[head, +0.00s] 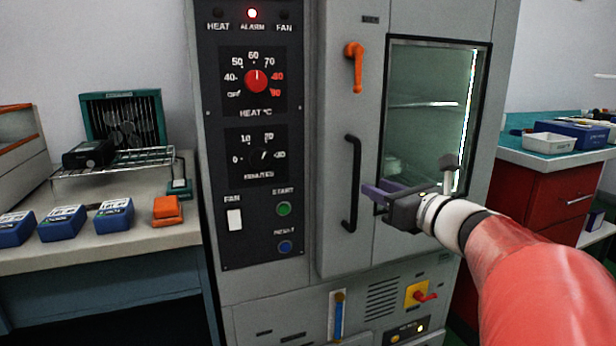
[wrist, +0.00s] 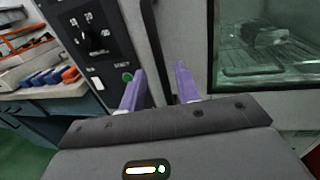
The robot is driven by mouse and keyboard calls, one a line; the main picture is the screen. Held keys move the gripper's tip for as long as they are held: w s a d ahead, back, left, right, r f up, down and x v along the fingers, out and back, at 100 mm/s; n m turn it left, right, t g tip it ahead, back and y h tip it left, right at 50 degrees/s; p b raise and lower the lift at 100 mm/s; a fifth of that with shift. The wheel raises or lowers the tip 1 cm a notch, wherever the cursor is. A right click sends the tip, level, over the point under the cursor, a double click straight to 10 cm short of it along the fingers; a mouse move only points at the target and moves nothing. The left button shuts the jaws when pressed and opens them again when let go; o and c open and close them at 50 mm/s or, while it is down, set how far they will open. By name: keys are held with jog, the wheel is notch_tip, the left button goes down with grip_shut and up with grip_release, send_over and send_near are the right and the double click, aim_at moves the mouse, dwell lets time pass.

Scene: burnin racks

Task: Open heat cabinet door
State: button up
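The heat cabinet (head: 268,284) is grey. Its door (head: 345,245) looks shut, with a glass window (head: 425,110), a black vertical bar handle (head: 352,183) on the left side and an orange latch lever (head: 356,68) above, its arm hanging down. My gripper (head: 369,190) is just right of the handle's lower half in the head view. In the wrist view my gripper (wrist: 160,68) has its purple fingers apart and nothing between their tips; the black handle (wrist: 152,40) shows beyond, in line with the gap. I cannot tell contact with the handle.
A left bench (head: 100,250) holds blue boxes (head: 62,222), an orange box (head: 166,211) and a wire rack (head: 115,168). A red drawer unit (head: 550,195) stands to the right.

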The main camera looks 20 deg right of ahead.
aim_at(358, 180)
jog(key=x, duration=0.7)
jog(key=shift+w, duration=0.2)
jog(key=shift+a, duration=0.15)
grip_shut()
